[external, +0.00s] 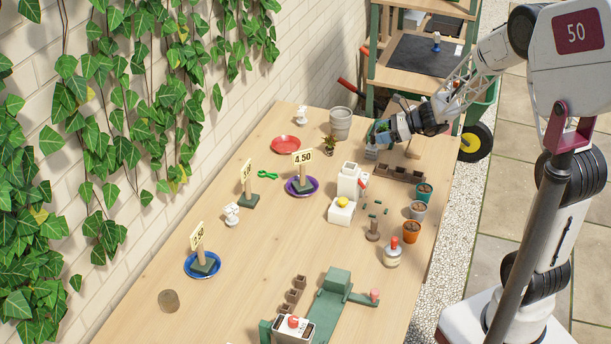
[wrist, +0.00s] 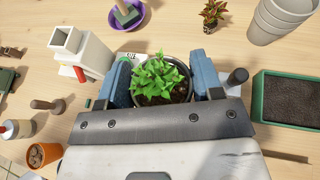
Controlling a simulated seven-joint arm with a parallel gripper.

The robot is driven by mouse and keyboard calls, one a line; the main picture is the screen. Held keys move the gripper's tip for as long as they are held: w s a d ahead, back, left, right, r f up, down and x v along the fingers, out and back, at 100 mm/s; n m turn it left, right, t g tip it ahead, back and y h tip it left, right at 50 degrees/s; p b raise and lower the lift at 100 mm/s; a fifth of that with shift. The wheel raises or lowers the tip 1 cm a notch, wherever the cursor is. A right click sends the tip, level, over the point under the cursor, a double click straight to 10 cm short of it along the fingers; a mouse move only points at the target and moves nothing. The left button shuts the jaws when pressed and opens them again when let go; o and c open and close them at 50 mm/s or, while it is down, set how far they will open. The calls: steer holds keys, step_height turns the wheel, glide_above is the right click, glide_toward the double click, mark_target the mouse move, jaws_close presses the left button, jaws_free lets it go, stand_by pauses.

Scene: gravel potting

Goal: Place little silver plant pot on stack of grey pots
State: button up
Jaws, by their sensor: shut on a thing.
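The little silver plant pot (wrist: 187,94), with dark soil and a leafy green plant (wrist: 155,76), sits between the two blue fingers of my gripper (wrist: 165,84) in the wrist view. My gripper is shut on it. In the external view my gripper (external: 382,135) is at the far right part of the table, and the pot is small and partly covered there. The stack of grey pots (external: 341,124) stands upright on the table to the left of and beyond my gripper. It also shows at the top right of the wrist view (wrist: 281,18), apart from the held pot.
A red saucer (external: 285,144), a purple saucer (external: 301,190) and a white block-like device (external: 349,181) lie nearer. A green soil tray (wrist: 289,97) is at the wrist view's right. Bare table lies between held pot and stack.

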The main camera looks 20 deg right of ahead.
steer(key=w+r+m+t, duration=0.1)
steer(key=w+r, duration=0.2)
steer(key=w, duration=0.7)
steer(key=shift+w+r+h, duration=0.35)
steer(key=shift+r+h, duration=0.05)
glide_above(341, 110)
steer(key=shift+a+f, duration=0.1)
steer(key=shift+f, duration=0.65)
steer(key=shift+f, duration=1.75)
steer(key=shift+f, duration=0.1)
steer(key=o, duration=1)
